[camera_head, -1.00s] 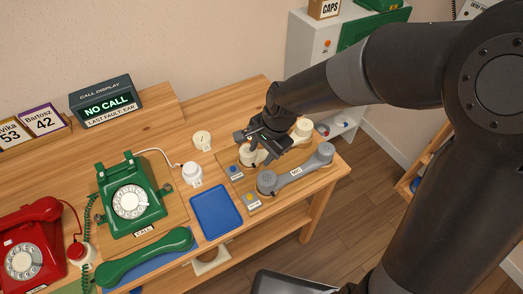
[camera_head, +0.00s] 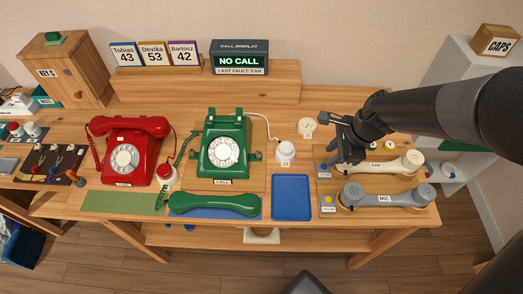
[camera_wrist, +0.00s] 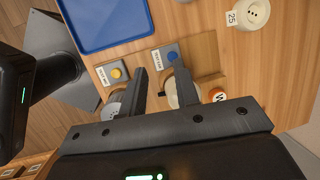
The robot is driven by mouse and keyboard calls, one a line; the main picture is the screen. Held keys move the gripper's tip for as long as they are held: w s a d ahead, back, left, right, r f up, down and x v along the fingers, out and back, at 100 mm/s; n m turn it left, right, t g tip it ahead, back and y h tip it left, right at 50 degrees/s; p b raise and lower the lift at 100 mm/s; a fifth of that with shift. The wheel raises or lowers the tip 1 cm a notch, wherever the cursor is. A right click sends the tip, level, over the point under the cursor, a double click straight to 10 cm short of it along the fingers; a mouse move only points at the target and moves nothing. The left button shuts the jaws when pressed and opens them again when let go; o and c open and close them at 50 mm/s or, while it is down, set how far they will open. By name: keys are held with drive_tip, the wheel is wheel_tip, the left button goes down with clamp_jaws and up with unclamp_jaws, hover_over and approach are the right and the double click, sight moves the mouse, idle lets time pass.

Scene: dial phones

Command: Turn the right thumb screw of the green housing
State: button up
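The green housing is the body of the green dial phone (camera_head: 222,152), standing on a wooden board in the middle of the table. A small dark knob, seemingly the right thumb screw (camera_head: 257,156), sticks out at its right side; it is too small to read its angle. The green handset (camera_head: 214,204) lies in front of the housing. My gripper (camera_head: 340,156) is well to the right of the housing, over the far left end of the cream handset (camera_head: 377,168). In the wrist view, my gripper's fingers (camera_wrist: 161,80) are apart with nothing held between them. The housing is not in the wrist view.
Between my gripper and the housing stand a white round part (camera_head: 286,150) with a cord and a cream disc (camera_head: 306,126). A blue tray (camera_head: 291,198) lies in front. The grey handset (camera_head: 388,197) lies right. A red phone (camera_head: 128,155) stands left.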

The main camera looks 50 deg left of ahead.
sight(259, 153)
drive_tip(key=s+a+m, duration=0.3)
drive_tip(key=s+a, duration=0.1)
drive_tip(key=a, duration=0.3)
drive_tip(key=s+a+m, duration=0.2)
drive_tip(key=s+a, duration=0.2)
drive_tip(key=a, duration=0.4)
drive_tip(key=shift+g+y, duration=0.4)
drive_tip(key=x, duration=1)
drive_tip(key=shift+w+a+f, duration=0.1)
drive_tip(key=shift+w+f, duration=0.1)
drive_tip(key=shift+f, duration=0.2)
drive_tip(key=shift+c, duration=0.2)
clamp_jaws()
